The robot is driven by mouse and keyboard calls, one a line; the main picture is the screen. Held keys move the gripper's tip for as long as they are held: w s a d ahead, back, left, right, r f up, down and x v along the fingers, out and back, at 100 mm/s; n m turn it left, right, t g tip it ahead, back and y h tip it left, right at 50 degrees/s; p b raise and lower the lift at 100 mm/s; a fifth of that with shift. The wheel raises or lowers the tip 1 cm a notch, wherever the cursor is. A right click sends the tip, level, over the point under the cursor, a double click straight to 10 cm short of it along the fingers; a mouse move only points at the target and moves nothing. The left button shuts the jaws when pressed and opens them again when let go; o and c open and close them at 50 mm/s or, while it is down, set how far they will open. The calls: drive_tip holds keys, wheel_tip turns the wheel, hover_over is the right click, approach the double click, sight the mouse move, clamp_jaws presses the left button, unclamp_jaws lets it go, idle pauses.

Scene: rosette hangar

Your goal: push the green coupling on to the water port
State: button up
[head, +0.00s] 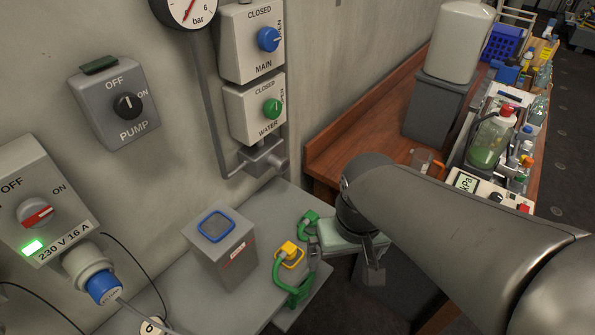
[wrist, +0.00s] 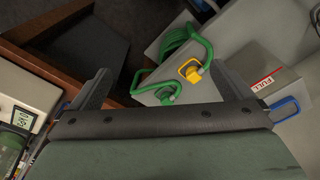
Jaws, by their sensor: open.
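A green hose lies on the grey bench, coiled (head: 297,291) near the front edge. A green end piece (head: 308,222), which looks like the coupling, sits by the bench's far edge; in the wrist view it (wrist: 164,92) shows between my fingers. A yellow fitting (head: 289,249) sits beside it. My gripper (head: 345,262) is open and empty, pointing down just right of these; its two fingers also show in the wrist view (wrist: 162,72). A metal pipe fitting (head: 263,157), seemingly the water port, is on the wall under the WATER valve (head: 256,110).
A grey box with a blue-rimmed top (head: 220,247) stands on the bench left of the hose. A brown wooden bench (head: 365,117) with a white canister (head: 459,40) and clutter lies to the right. MAIN valve (head: 252,42) and PUMP switch (head: 115,103) are on the wall.

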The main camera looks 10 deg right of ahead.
drive_tip(key=c, duration=0.8)
drive_tip(key=shift+c, duration=0.2)
drive_tip(key=n+g+b, duration=0.1)
drive_tip(key=n+b, duration=0.5)
drive_tip(key=b, duration=0.5)
hover_over(312, 213)
wheel_tip(312, 213, down, 3)
drive_tip(key=shift+f, duration=0.15)
drive_tip(key=shift+m, duration=0.3)
wheel_tip(312, 213, down, 12)
drive_tip(key=shift+f+p, duration=0.1)
drive_tip(key=shift+p, duration=0.25)
drive_tip(key=shift+f, duration=0.1)
